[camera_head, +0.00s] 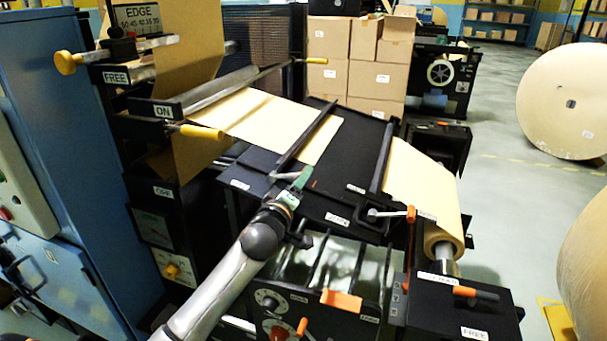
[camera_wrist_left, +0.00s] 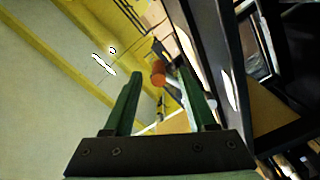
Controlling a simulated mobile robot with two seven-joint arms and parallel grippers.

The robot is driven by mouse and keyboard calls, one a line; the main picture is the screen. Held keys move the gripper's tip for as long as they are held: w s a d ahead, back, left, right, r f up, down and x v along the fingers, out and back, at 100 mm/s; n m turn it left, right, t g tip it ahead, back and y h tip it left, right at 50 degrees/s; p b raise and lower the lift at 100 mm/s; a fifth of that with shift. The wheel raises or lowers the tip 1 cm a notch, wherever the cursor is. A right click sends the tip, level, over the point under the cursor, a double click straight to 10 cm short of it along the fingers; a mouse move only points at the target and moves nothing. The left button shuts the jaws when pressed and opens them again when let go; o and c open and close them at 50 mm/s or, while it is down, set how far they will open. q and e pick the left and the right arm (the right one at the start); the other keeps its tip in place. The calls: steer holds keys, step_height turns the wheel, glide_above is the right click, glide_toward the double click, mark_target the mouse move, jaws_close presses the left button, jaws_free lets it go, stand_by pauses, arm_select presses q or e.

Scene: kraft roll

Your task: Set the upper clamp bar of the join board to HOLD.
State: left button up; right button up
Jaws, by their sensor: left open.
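The dark join board (camera_head: 350,130) lies in the middle of the head view with two black clamp bars across it. The left, upper bar (camera_head: 312,132) crosses the kraft web, and its pale metal lever (camera_head: 284,177) shows at the near end. The other bar (camera_head: 383,150) has a lever with an orange knob (camera_head: 410,214). My left gripper (camera_head: 301,180) is open at the upper bar's lever end, partly covering it. In the left wrist view an orange knob (camera_wrist_left: 158,75) shows between the green fingertips (camera_wrist_left: 160,78), with no clear contact. My right gripper is not in view.
Kraft web (camera_head: 255,112) comes in from the left, and a roll (camera_head: 443,235) hangs at the right. A yellow-tipped lever (camera_head: 202,132) sticks out at the left. Stacked cartons (camera_head: 360,60) stand behind. Small labels by the clamp levers are too blurred to read.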

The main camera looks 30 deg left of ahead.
arm_select(q)
steer(key=shift+x, duration=1.4)
steer(key=shift+c, duration=0.4)
jaws_close()
steer(key=shift+r, duration=0.1)
steer(key=shift+r, duration=0.15)
